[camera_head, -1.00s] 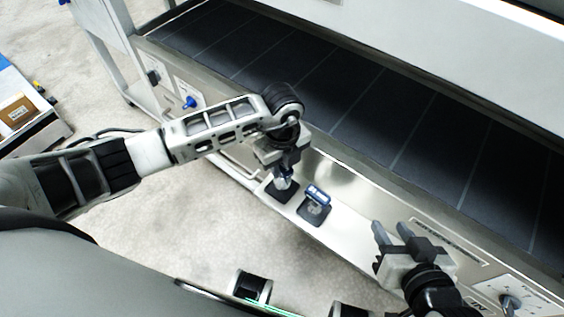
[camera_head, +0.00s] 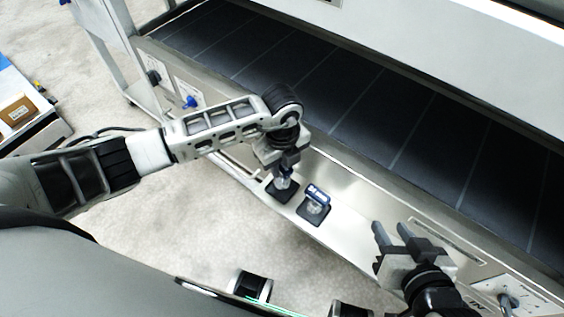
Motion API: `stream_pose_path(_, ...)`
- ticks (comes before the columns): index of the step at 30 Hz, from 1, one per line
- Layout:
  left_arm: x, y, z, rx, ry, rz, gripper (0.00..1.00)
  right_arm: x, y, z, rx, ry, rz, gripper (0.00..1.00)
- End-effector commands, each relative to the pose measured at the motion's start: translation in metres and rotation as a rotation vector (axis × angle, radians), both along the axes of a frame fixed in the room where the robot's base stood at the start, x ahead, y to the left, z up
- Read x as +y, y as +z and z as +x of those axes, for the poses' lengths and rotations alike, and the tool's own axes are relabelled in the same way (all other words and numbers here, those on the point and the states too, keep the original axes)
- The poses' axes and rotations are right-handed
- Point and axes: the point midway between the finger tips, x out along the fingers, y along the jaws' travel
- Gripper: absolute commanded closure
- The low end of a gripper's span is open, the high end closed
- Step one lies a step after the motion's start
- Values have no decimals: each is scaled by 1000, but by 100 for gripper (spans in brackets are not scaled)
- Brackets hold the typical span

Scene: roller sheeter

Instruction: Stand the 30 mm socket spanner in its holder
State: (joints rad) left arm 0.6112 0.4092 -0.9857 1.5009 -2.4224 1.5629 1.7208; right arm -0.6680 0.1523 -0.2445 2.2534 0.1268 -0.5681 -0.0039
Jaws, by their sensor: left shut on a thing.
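My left gripper (camera_head: 282,172) points down above the left of two small black holders (camera_head: 283,193) on the steel ledge. It is shut on a small metallic piece that looks like the socket spanner (camera_head: 283,182). The spanner is mostly hidden by the fingers, and its lower end is at the holder; I cannot tell how deep it sits. A second black holder (camera_head: 314,214) beside it carries a blue-topped tool (camera_head: 317,195). My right gripper (camera_head: 390,234) is open and empty above the ledge's right part.
The steel ledge (camera_head: 345,225) runs along the machine's front, below the dark conveyor belt (camera_head: 330,100). A control panel with a knob (camera_head: 508,300) is at lower right. A blue knob (camera_head: 190,102) is on the left panel. A cardboard box (camera_head: 17,110) lies far left.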

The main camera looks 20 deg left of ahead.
Motion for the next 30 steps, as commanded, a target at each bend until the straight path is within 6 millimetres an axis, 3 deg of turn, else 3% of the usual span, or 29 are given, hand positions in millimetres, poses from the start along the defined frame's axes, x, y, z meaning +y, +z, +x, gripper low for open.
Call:
stream_pose_path(14, 0, 0, 1, -1, 0, -1, 100, 0, 1, 1, -2, 0, 0, 64)
stream_pose_path(30, 0, -12, 0, -1, 0, -1, 100, 0, -5, 4, -10, 1, -1, 64)
